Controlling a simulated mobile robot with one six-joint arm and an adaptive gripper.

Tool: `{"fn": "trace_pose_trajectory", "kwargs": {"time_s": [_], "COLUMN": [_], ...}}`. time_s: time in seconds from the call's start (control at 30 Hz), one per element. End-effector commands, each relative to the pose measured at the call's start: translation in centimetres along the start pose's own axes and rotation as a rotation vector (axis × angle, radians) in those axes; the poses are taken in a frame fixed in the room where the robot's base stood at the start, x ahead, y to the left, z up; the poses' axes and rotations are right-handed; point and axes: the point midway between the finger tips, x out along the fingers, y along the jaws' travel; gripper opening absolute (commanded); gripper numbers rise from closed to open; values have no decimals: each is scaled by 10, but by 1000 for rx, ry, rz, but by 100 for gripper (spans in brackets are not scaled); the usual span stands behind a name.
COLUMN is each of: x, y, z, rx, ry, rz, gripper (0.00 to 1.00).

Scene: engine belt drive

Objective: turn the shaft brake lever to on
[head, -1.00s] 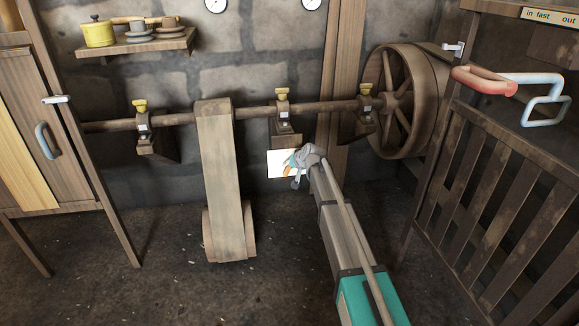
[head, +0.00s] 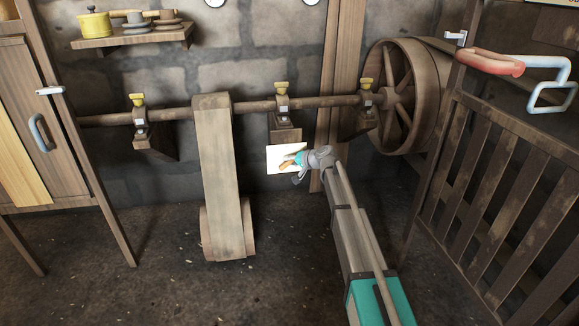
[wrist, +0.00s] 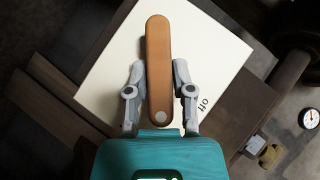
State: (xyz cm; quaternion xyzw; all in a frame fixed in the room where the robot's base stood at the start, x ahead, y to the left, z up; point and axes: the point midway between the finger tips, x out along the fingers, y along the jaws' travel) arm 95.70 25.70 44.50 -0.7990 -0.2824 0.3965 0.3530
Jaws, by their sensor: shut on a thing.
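The shaft brake lever (wrist: 158,60) is an orange-brown bar with rounded ends. It lies across a white square plate (wrist: 215,52) marked with small dark lettering, only partly legible. My gripper (wrist: 159,76) has its two grey fingers on either side of the lever and is shut on it. In the head view, the white plate (head: 272,162) hangs below the middle bearing of the shaft. The lever (head: 286,165) shows there as a small orange piece, partly covered by my gripper (head: 299,160).
A long shaft (head: 252,107) runs above the plate to a spoked wheel (head: 402,100). A broad belt (head: 220,175) hangs to the left. A slatted rail (head: 500,200) with a red-and-white handle (head: 497,62) stands at the right. The floor between is clear.

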Motion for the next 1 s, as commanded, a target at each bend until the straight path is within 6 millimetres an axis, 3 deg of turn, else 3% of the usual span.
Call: {"fn": "trace_pose_trajectory", "kwargs": {"time_s": [0.3, 0.77, 0.8, 0.93, 1.0], "x": [1, 0, 0, 0, 0], "y": [3, 1, 1, 1, 1], "z": [1, 0, 0, 0, 0], "rx": [101, 116, 116, 116, 116], "ry": [-1, -1, -1, -1, -1], "rz": [-99, -114, -114, -114, -114], "gripper": [0, 0, 35, 59, 63]}}
